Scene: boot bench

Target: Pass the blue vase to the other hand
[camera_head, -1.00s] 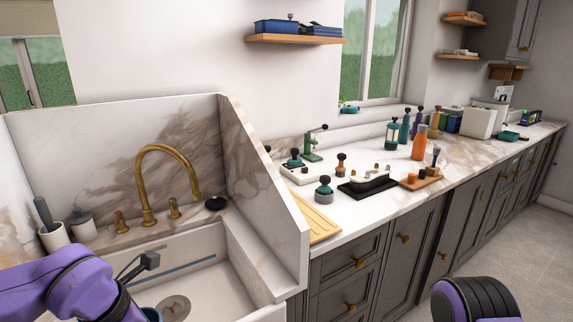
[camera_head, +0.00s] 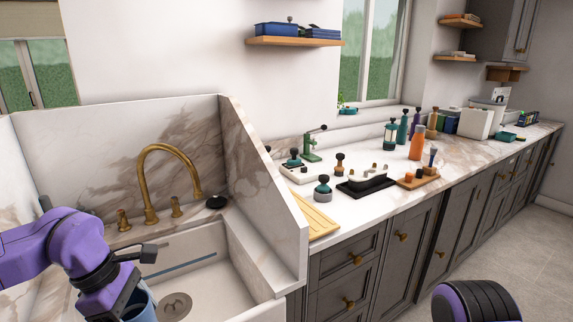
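The blue vase (camera_head: 146,307) shows at the bottom left, over the near part of the sink. Only its upper part is in view; the frame's edge cuts off the rest. My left gripper (camera_head: 128,303) points down at the vase and appears shut on it, since the vase has moved along with it. Its fingertips are largely hidden. Of my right arm only a purple and black link shows at the bottom right. My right gripper is out of view.
The white sink (camera_head: 215,285) has a brass tap (camera_head: 150,190) behind it and a tall marble side wall (camera_head: 262,190) on its right. Beyond the wall, the marble counter (camera_head: 345,218) holds several tools, bottles and a wooden board (camera_head: 318,220). Open floor lies at the right.

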